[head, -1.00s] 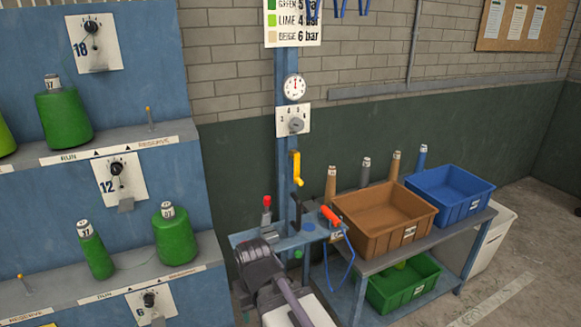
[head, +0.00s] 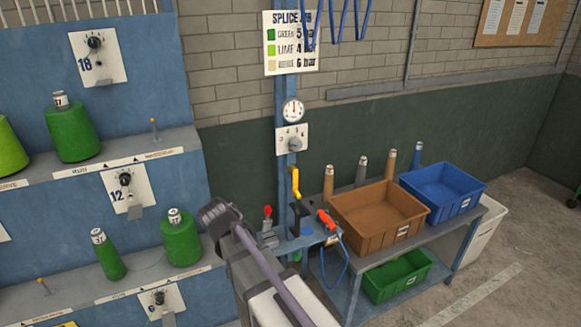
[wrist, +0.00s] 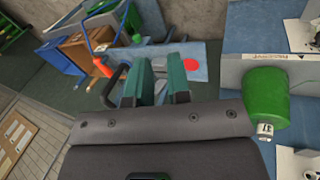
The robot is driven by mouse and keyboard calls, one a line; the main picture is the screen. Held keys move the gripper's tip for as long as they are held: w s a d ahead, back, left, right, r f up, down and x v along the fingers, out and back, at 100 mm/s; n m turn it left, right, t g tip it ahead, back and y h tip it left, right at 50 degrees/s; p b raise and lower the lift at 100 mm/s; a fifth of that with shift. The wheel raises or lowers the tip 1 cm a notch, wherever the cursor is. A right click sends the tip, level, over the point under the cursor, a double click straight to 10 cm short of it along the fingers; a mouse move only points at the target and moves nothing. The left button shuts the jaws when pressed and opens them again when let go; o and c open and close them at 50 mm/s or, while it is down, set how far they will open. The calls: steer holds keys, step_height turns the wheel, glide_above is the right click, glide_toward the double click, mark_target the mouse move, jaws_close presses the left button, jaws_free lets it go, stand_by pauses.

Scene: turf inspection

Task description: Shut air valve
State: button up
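A yellow crank-shaped handle (head: 295,183), which looks like the air valve's handle, sits on the blue post (head: 283,85). It points down, below a knob plate (head: 292,139) and a round gauge (head: 293,110). My gripper (wrist: 160,82) shows two green fingers in the wrist view, apart with a gap between them and nothing clearly held. In the head view my dark wrist is left of the post, and the fingertips are hard to make out. I cannot tell the yellow handle surely in the wrist view.
A red-topped lever (head: 267,212) and an orange tool (head: 326,219) with a blue hose are at the small blue bench below the post. Brown (head: 380,218) and blue (head: 443,189) bins stand right. Racks with green cones (head: 181,238) stand left.

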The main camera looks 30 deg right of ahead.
steer(key=w+d+r+m+h, duration=0.1)
steer(key=w+r+m, duration=0.1)
steer(key=w+r, duration=0.1)
steer(key=w+r+m+h+p, duration=0.1)
steer(key=w+r+m+h, duration=0.1)
steer(key=w+r+m, duration=0.1)
steer(key=w+d+r+m+h+p, duration=0.1)
steer(key=w+r+m+h, duration=0.1)
steer(key=w+r, duration=0.1)
steer(key=shift+d+r, duration=0.35)
steer(key=shift+r, duration=0.5)
steer(key=shift+c, duration=1.4)
steer(key=m+h, duration=0.1)
steer(key=m, duration=0.1)
steer(key=w+d+r+m+h, duration=0.1)
steer(key=m, duration=0.1)
steer(key=d+r+m+h, duration=0.1)
steer(key=m, duration=0.1)
steer(key=shift+w+r, duration=0.25)
steer(key=shift+w, duration=0.05)
jaws_close()
steer(key=m, duration=0.3)
steer(key=shift+s+d+r, duration=0.15)
steer(key=shift+s+r, duration=0.05)
steer(key=shift+r, duration=0.1)
steer(key=b, duration=0.7)
glide_toward(296, 195)
steer(key=x, duration=0.7)
steer(key=shift+d+f, duration=0.2)
steer(key=shift+f, duration=0.05)
